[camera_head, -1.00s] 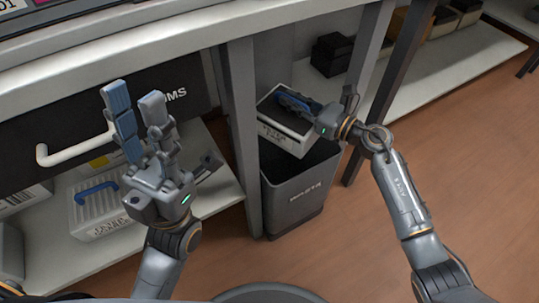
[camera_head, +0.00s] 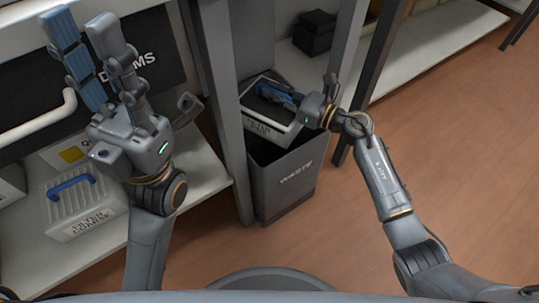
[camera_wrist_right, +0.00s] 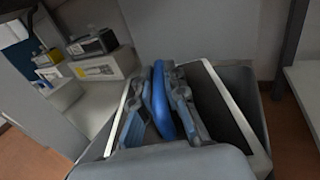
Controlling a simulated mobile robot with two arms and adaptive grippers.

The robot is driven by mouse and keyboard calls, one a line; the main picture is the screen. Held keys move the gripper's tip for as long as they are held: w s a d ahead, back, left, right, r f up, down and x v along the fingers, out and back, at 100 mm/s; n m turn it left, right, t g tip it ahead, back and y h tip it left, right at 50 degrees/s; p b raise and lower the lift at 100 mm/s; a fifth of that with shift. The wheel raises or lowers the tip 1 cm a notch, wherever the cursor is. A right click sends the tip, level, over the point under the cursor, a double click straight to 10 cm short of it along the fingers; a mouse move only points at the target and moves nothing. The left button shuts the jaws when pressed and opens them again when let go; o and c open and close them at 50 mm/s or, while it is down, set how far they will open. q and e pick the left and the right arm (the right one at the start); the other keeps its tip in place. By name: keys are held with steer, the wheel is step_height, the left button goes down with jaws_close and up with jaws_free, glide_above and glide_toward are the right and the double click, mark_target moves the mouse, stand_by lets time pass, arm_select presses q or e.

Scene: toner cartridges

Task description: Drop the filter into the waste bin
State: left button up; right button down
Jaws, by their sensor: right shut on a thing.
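The held filter (camera_head: 268,128) is a pale box with a dark top, a blue handle and a label too small to read. My right gripper (camera_head: 268,91) is shut on its handle; the wrist view shows the blue handle (camera_wrist_right: 161,100) between the fingers. The filter is tilted, over the mouth of the grey waste bin (camera_head: 285,192), marked WASTE. The bin's rim (camera_wrist_right: 258,92) shows beside the filter in the wrist view. I cannot tell whether they touch. My left gripper (camera_head: 84,30) is open and empty, in front of the drawer at left.
A second filter (camera_head: 80,208), labelled FILTER COARSE, with a blue handle, sits on the low shelf at left. A table leg (camera_head: 222,110) stands left of the bin. The wooden floor (camera_head: 450,130) at right is clear.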

steer(key=c, duration=1.3)
jaws_free()
steer(key=shift+s+d, duration=0.15)
steer(key=shift+d, duration=0.15)
steer(key=v, duration=1.1)
steer(key=shift+s+d, duration=0.15)
steer(key=shift+d, duration=0.05)
